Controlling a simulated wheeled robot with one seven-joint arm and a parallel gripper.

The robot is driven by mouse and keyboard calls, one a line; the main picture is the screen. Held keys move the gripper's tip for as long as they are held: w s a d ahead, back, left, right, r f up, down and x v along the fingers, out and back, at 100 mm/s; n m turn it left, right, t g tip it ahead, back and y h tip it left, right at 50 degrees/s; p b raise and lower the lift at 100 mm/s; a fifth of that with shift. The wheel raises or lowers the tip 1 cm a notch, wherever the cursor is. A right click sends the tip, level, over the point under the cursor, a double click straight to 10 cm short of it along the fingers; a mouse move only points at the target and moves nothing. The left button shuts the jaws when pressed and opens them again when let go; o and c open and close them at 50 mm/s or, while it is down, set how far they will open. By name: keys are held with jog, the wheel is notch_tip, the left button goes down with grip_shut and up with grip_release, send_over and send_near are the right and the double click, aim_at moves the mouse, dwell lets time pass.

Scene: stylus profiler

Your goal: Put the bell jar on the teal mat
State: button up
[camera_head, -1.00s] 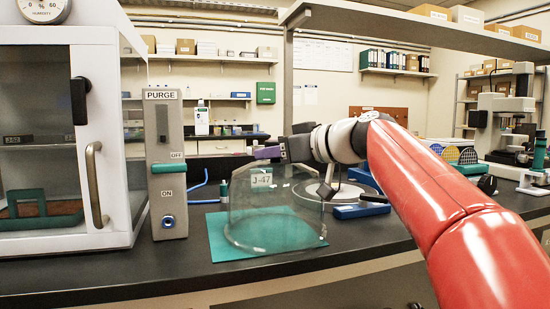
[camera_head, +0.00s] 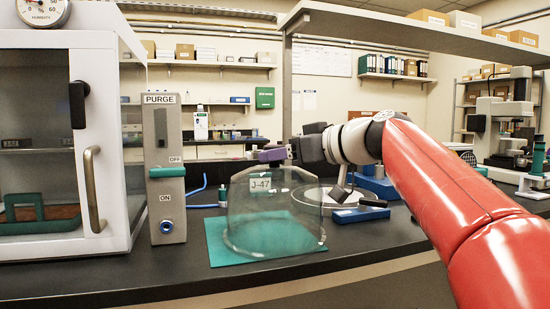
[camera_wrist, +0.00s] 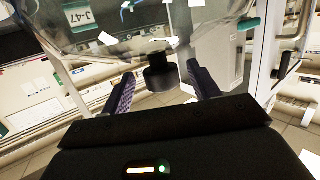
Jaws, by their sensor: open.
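The clear glass bell jar (camera_head: 270,222), with a J-47 label, stands upright on the teal mat (camera_head: 218,248) in the head view. The mat's left and front parts show bare, and the jar's right side is close to the mat's right edge. My gripper (camera_head: 272,155) is just above the jar's top. In the wrist view the jar's dark knob (camera_wrist: 161,72) lies between and a little beyond the two purple fingers, which are spread apart with gaps on both sides.
A purge panel (camera_head: 165,170) with a teal lever and a white cabinet (camera_head: 110,130) stand to the left. A round plate (camera_head: 310,194) and a blue-based item (camera_head: 360,214) lie behind and right of the jar. The bench front is clear.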

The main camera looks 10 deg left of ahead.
jog(key=b+v, duration=0.1)
jog(key=v, duration=0.8)
jog(key=shift+d, duration=0.25)
jog(key=shift+s, duration=0.15)
jog(key=s+d+f+m+h, duration=0.4)
jog(key=s+d+f, duration=0.2)
jog(key=f, duration=0.7)
jog(key=s+d+f+m+h, duration=0.4)
jog(key=s+d+f, duration=0.3)
jog(key=f, duration=0.7)
jog(key=s+d+f+m+g+h, duration=0.1)
jog(key=s+d+f+m+h, duration=0.4)
jog(key=s+f, duration=0.4)
notch_tip(320, 180, down, 5)
jog(key=shift+s+d+r+h, duration=0.2)
jog(key=shift+s+d+h, duration=0.2)
jog(key=shift+d+h, duration=0.55)
